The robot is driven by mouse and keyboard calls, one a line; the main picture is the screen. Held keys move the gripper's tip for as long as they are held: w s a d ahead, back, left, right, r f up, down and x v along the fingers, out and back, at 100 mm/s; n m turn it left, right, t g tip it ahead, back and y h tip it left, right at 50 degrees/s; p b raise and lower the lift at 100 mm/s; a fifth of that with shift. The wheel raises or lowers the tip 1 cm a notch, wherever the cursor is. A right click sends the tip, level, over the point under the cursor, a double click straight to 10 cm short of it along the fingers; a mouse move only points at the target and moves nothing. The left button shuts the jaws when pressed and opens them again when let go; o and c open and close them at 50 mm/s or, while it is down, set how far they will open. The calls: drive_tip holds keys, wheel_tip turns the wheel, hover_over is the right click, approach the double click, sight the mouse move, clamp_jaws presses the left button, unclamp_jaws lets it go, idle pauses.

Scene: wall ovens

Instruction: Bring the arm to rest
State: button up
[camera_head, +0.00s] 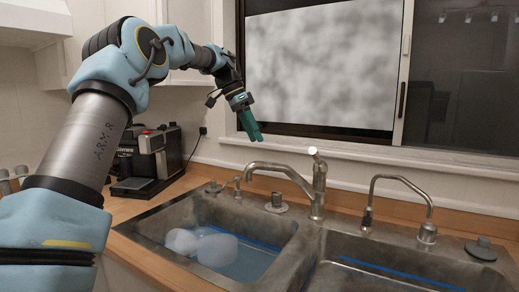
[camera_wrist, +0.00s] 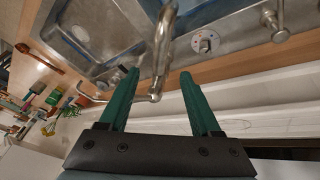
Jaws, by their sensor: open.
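My arm reaches up from the left in the head view and bends over toward the window. My gripper (camera_head: 251,126) hangs in the air in front of the window sill, above and behind the double sink (camera_head: 317,236). Its green fingers also show in the wrist view (camera_wrist: 158,74), spread apart with nothing held between them. The main faucet (camera_head: 318,185) stands below and to the right of the gripper in the head view. In the wrist view the faucet's spout (camera_wrist: 160,55) shows beyond the fingers; the exact distance is hard to tell.
A black and silver coffee machine (camera_head: 150,158) stands on the wooden counter left of the sink. White, rounded items (camera_head: 205,245) lie in the left basin. A thin curved tap (camera_head: 403,180) stands at the right. Several small coloured items (camera_wrist: 50,105) show at the wrist view's left.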

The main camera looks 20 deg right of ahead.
drive_tip(key=shift+w+a+r, duration=0.1)
drive_tip(key=shift+a+r, duration=0.05)
drive_tip(key=shift+r, duration=0.2)
drive_tip(key=s+a+f+n+t+y, duration=0.25)
drive_tip(key=a+f+n, duration=0.35)
drive_tip(key=a, duration=0.5)
drive_tip(key=s+a+f+n+t+y, duration=0.1)
drive_tip(key=s+a+f+n, duration=0.25)
drive_tip(key=a+f, duration=0.6)
drive_tip(key=s+a+f+n, duration=0.3)
drive_tip(key=s+a, duration=0.4)
drive_tip(key=a, duration=0.1)
drive_tip(key=s+a+f+n, duration=0.4)
drive_tip(key=s+a, duration=0.3)
drive_tip(key=a, duration=0.2)
drive_tip(key=shift+s+y, duration=0.15)
drive_tip(key=shift+y, duration=0.2)
